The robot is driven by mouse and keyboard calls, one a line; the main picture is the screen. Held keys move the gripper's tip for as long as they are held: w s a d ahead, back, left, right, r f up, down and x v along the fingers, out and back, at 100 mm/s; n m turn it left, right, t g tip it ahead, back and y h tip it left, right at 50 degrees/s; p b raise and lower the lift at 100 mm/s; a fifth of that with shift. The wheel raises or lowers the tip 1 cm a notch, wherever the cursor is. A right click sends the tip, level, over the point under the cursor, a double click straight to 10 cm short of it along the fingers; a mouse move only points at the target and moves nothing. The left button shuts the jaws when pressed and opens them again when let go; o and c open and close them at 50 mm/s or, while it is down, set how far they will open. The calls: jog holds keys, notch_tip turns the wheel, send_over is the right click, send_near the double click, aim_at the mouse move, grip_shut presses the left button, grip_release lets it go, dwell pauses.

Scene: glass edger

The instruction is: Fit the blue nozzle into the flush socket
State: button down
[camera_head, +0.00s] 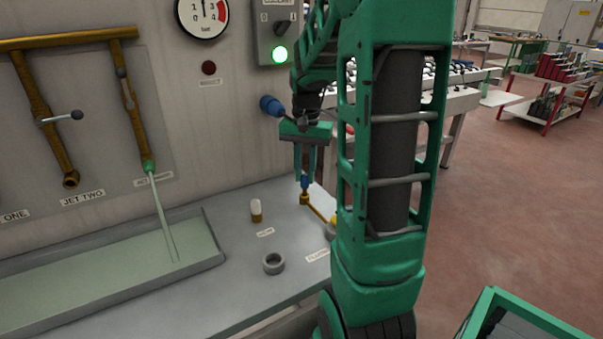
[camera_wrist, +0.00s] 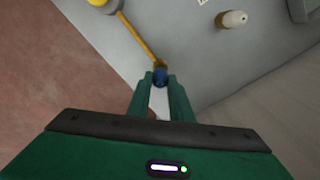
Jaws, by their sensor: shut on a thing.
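My gripper (camera_head: 305,178) is shut on the blue nozzle (camera_head: 305,183), which points down below the fingers. In the wrist view the nozzle (camera_wrist: 160,77) sits between the two fingertips (camera_wrist: 161,84). Right under it is the brass socket end (camera_head: 305,198) of a thin brass pipe; in the wrist view this end (camera_wrist: 159,63) is partly hidden by the nozzle. The nozzle and the brass end look lined up and touching or nearly so; I cannot tell whether the nozzle is seated. The pipe runs to a yellow and grey fitting (camera_wrist: 103,5), mostly hidden by my arm in the head view.
A white nozzle with a brass base (camera_head: 256,211) stands on the grey bench, and a grey ring (camera_head: 273,264) lies nearer. A trough (camera_head: 110,277) is at left under the brass jet pipes; green-tipped jet three (camera_head: 149,166) runs a stream. A blue knob (camera_head: 270,105) juts from the panel.

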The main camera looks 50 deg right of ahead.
jog(key=shift+f, duration=1.45)
jog(key=c, duration=1.5)
grip_release()
notch_tip(320, 180, up, 11)
jog(key=shift+w+f, duration=0.1)
jog(key=shift+f, duration=0.05)
jog(key=s+a+f+n, duration=0.2)
jog(key=s+a, duration=0.2)
jog(key=s, duration=0.2)
jog(key=s+a+f+n, duration=0.1)
jog(key=s+a+f, duration=0.1)
jog(key=s+a, duration=0.2)
jog(key=s+a+f+n, duration=0.2)
jog(key=s+a+f, duration=0.1)
jog(key=s, duration=0.6)
jog(key=shift+s+a+f+n, duration=0.1)
jog(key=shift+s+a+n, duration=0.2)
jog(key=shift+a, duration=0.4)
